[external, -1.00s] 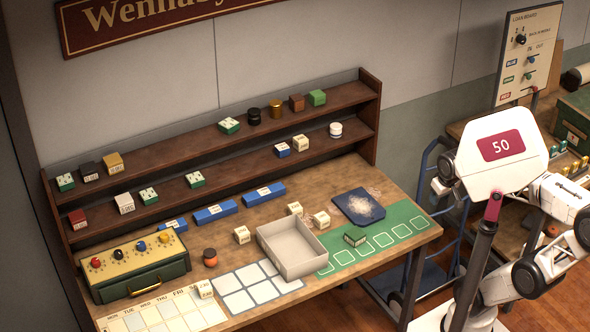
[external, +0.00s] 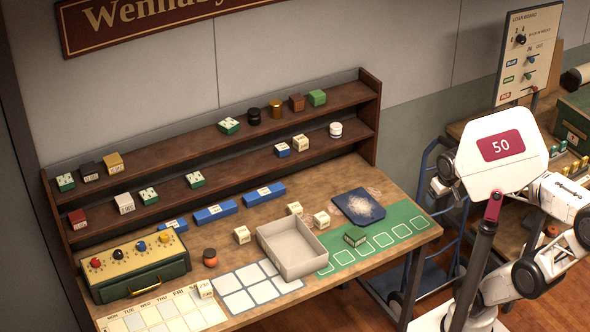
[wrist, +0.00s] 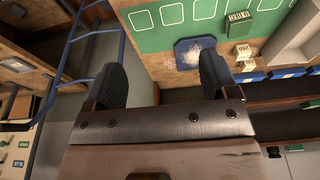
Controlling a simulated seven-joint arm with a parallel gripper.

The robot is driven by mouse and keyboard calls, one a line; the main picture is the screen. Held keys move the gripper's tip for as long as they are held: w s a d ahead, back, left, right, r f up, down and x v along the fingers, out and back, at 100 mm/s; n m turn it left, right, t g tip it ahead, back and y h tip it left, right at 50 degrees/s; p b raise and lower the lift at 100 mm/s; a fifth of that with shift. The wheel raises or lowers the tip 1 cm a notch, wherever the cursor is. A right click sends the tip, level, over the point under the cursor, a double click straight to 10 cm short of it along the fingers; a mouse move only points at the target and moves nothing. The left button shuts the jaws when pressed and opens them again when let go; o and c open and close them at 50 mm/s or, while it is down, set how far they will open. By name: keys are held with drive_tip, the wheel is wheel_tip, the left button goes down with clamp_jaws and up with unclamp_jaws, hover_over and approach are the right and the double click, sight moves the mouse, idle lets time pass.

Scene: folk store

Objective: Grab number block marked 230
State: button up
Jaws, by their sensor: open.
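Several small blocks with printed faces are in view, but the marks are too small to read, so I cannot tell which is 230. In the external view, cream blocks sit on the table left of the tray (external: 242,235), behind it (external: 294,209), at its right (external: 321,219) and on the weekday chart (external: 205,289). A green block (external: 355,238) lies on the green mat; it also shows in the wrist view (wrist: 238,21). My gripper (wrist: 161,80) is open and empty, apart from the blocks.
A pale open tray (external: 292,252) stands on the table. A dark blue pad (external: 359,207) is behind the green mat (external: 398,219). Two wooden shelves (external: 250,161) carry more blocks. A blue metal frame (wrist: 122,60) shows near my gripper in the wrist view.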

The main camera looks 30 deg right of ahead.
drive_tip(key=w+a+r+n, duration=0.2)
drive_tip(key=w+a, duration=0.4)
drive_tip(key=w, duration=0.2)
drive_tip(key=w+a+r+n, duration=0.25)
drive_tip(key=w+a, duration=0.35)
drive_tip(key=w, duration=0.3)
drive_tip(key=w+a+f+n+g, duration=0.1)
drive_tip(key=w+a+n, duration=0.1)
drive_tip(key=w+a, duration=0.65)
drive_tip(key=w+a+f+n+g, duration=0.1)
drive_tip(key=w+a+f+n, duration=0.15)
drive_tip(key=a, duration=1.05)
drive_tip(key=n, duration=0.8)
hover_over(203, 285)
drive_tip(key=shift+g, duration=0.3)
drive_tip(key=f, duration=1.8)
drive_tip(key=shift+w+d, duration=0.2)
drive_tip(key=shift+d, duration=0.2)
drive_tip(key=shift+s+a+f, duration=0.2)
drive_tip(key=shift+s+a, duration=0.05)
drive_tip(key=shift+a, duration=0.15)
